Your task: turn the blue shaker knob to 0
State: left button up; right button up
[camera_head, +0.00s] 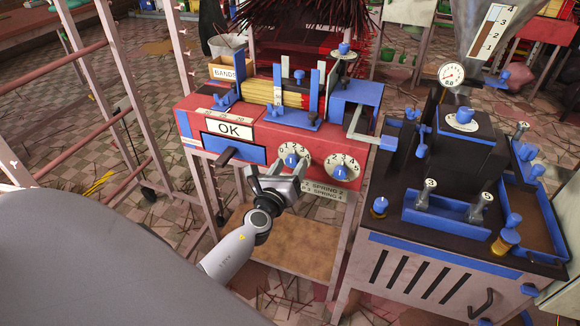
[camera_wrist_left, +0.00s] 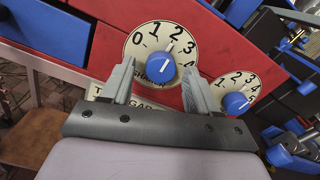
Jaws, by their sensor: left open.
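The blue shaker knob (camera_wrist_left: 160,68) sits at the centre of a round cream dial (camera_wrist_left: 144,42) numbered 0 to 4 on the red panel. Its pale pointer line leans up and slightly right, roughly toward 2. The knob also shows in the head view (camera_head: 292,160). My left gripper (camera_head: 277,174) is open just in front of and below this dial. In the left wrist view, its two grey fingers (camera_wrist_left: 161,75) stand on either side of the knob, with visible gaps. I cannot tell how far the fingertips are from the panel. My right gripper is not in view.
A second blue knob (camera_wrist_left: 236,102) on a similar dial is close on the right. A label plate (camera_head: 325,192) hangs below. A dark machine (camera_head: 450,200) stands at the right.

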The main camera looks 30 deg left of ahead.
pick_arm(q)
jog(key=shift+w+a, duration=0.15)
jog(key=shift+w, duration=0.2)
jog(key=c, duration=1)
jog(key=shift+c, duration=0.2)
